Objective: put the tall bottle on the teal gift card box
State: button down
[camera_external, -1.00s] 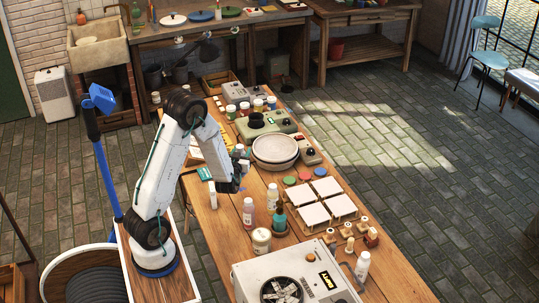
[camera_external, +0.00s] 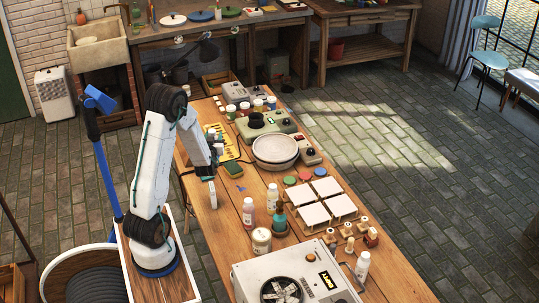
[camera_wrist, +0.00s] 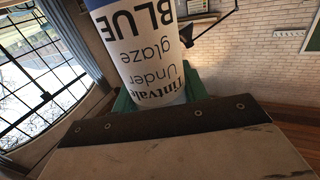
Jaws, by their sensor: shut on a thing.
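In the wrist view, a white bottle (camera_wrist: 150,65) lettered "Tintvale Under glaze BLUE" with a blue band fills the upper middle. Its lettering is upside down there. My gripper (camera_wrist: 160,103) is shut on it; the broad wrist plate hides one end. In the external view my gripper (camera_external: 210,160) is over the left side of the table, and the held bottle is not clearly visible. A small dark green block (camera_external: 233,170) lies just right of it; I cannot tell whether this is the teal gift card box. Dark green parts flank the bottle in the wrist view.
A small white container (camera_external: 213,194) stands near the table's left edge. A round white dish (camera_external: 275,150) is to the right. Bottles (camera_external: 249,212), white tiles (camera_external: 327,188) and a grey machine (camera_external: 290,275) crowd the near side. Several paint jars (camera_external: 245,108) stand farther back.

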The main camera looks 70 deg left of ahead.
jog(key=s+a+f, duration=0.4)
jog(key=s+a, duration=0.1)
jog(key=a, duration=0.1)
notch_tip(320, 180, down, 8)
jog(key=w+m+t+h, duration=0.1)
jog(key=m+t, duration=0.1)
jog(key=t, duration=0.1)
jog(key=shift+w+r+h, duration=0.2)
jog(key=shift+w+h, duration=0.05)
jog(key=shift+h, duration=0.15)
jog(key=shift+f, duration=0.2)
jog(key=c, duration=0.8)
grip_release()
jog(key=shift+o, duration=0.2)
